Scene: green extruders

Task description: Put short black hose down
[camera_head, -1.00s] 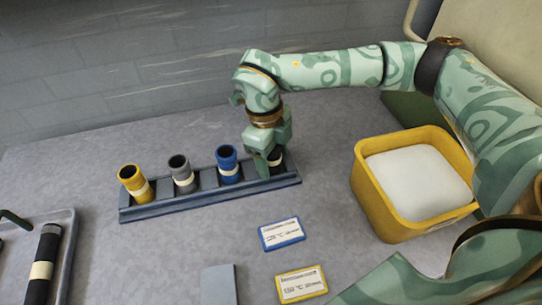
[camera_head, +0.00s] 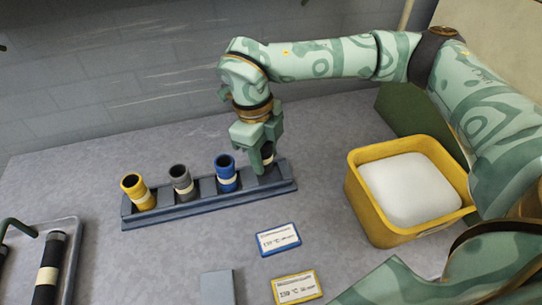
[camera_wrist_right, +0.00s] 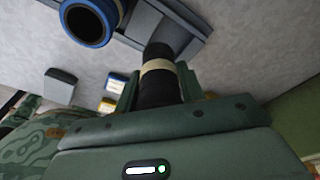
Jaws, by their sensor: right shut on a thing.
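The short black hose (camera_head: 267,155) has a cream band. It is at the right end of the dark rack (camera_head: 210,208), mostly hidden behind my right gripper in the head view. In the right wrist view the hose (camera_wrist_right: 157,87) stands between the fingers. My right gripper (camera_head: 264,160) is shut on it. I cannot tell whether the hose's lower end is seated in the rack. My left gripper is not in view.
Yellow, grey and blue hoses (camera_head: 226,173) stand in the rack to the left. A yellow bin (camera_head: 395,236) with white contents is to the right. Two label cards (camera_head: 278,239) lie in front. A tray (camera_head: 70,262) with a long black hose (camera_head: 48,272) is at far left.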

